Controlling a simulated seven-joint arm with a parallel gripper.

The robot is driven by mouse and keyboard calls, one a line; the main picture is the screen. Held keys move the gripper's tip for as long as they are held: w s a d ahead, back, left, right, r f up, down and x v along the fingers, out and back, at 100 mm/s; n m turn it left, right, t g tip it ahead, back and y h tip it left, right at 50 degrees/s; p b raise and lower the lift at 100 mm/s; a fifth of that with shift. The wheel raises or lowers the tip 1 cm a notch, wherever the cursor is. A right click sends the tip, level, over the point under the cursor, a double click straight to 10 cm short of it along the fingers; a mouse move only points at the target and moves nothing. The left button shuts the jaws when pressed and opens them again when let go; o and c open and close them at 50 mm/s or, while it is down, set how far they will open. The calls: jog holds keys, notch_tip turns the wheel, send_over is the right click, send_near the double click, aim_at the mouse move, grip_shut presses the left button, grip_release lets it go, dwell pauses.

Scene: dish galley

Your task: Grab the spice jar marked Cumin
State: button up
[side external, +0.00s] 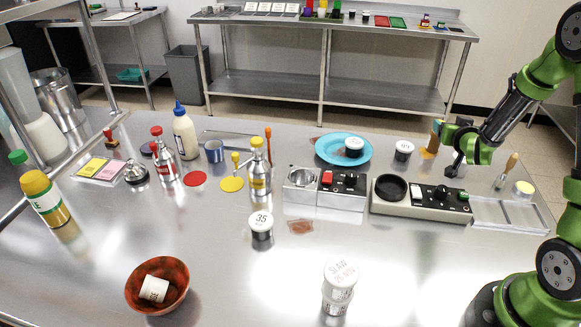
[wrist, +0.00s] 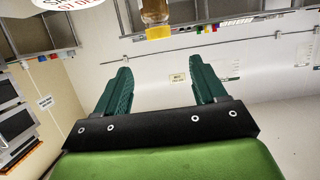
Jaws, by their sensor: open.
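No label in view can be read as Cumin. Small dark jars with white printed lids stand on the steel counter: one (side external: 261,226) marked 35 near the middle, one (side external: 403,150) at the back right, and one (side external: 354,146) on a blue plate (side external: 330,161). A pale printed container (side external: 154,289) lies in a red-brown bowl (side external: 178,300). My gripper (side external: 449,149) is above the counter at the right, tilted, beyond the switch box. In the wrist view its green fingers (wrist: 163,88) are spread with nothing between them.
A switch box with a black round dish (side external: 391,188) and a metal tray (side external: 505,214) lie near my gripper. Bottles crowd the left.

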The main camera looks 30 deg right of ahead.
aim_at(436, 137)
jog(key=x, duration=0.4)
jog(key=f+x, duration=0.1)
jog(key=x, duration=0.3)
jog(key=f+x, duration=0.1)
jog(key=x, duration=0.3)
jog(key=shift+w+f, duration=0.1)
jog(key=shift+f, duration=0.1)
jog(key=c, duration=1.2)
jog(key=shift+o, duration=0.2)
